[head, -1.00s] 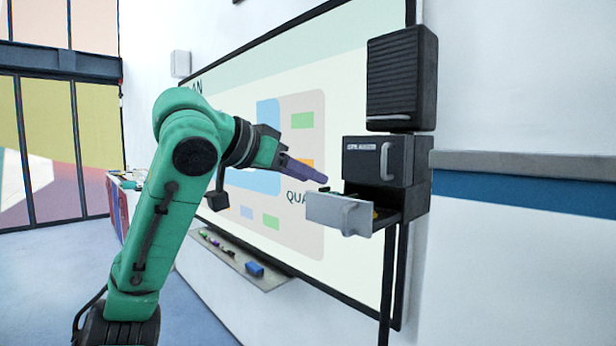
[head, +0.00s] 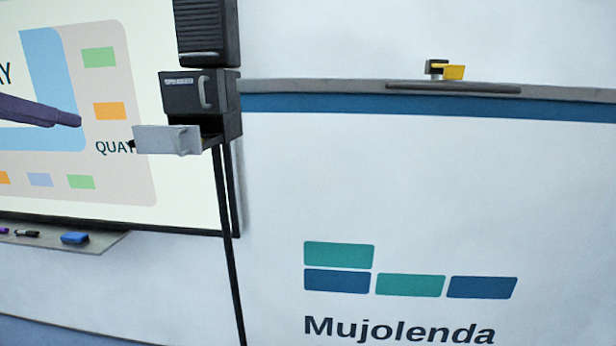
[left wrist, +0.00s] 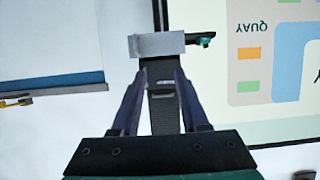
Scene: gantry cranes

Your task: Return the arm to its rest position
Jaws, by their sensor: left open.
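My left gripper (head: 78,120) comes in from the left edge of the head view; only a purple finger shows there. In the left wrist view its two fingers (left wrist: 160,75) are spread, with nothing held between them. The dark wall cabinet (head: 200,92) has its grey-fronted drawer (head: 165,139) pulled out. The drawer front (left wrist: 160,44) also shows ahead of the fingertips in the left wrist view. The fingertip is left of the drawer in the head view and looks apart from it. My right gripper is in neither view.
A dark ribbed box (head: 207,30) is above the cabinet. The whiteboard (head: 125,170) is behind my gripper, with a pen tray (head: 60,243) below. A yellow and dark object (head: 448,71) sits on the right ledge (head: 330,87). A small dark and teal thing (left wrist: 202,41) shows beside the drawer front.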

